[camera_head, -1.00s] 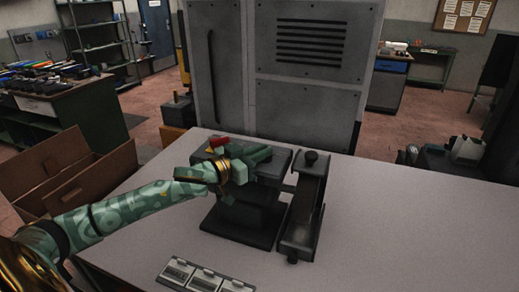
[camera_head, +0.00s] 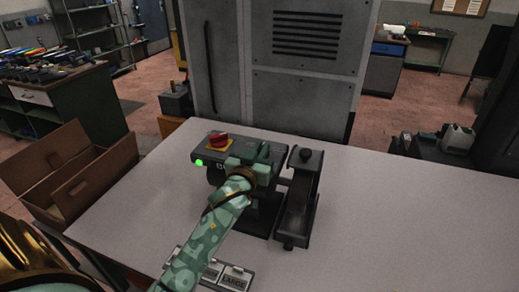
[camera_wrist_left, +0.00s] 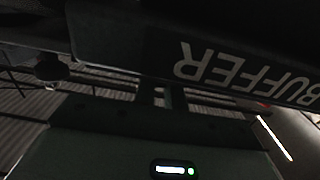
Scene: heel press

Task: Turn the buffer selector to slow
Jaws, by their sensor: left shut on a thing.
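The dark machine (camera_head: 205,152) stands on the table with a red button on yellow (camera_head: 219,141) and a lit green lamp (camera_head: 199,163) on its top. My left gripper (camera_head: 262,153) reaches in from the front and is shut at the machine's front face. The buffer selector is hidden behind the gripper, and its setting cannot be read. In the left wrist view, large BUFFER lettering (camera_wrist_left: 222,66) appears upside down on the machine, close to my fingers (camera_wrist_left: 162,97). My right gripper is not in view.
A black unit with a round knob (camera_head: 305,155) stands right of the machine. A grey cabinet (camera_head: 300,90) stands behind the table. The table's right side (camera_head: 400,220) is clear.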

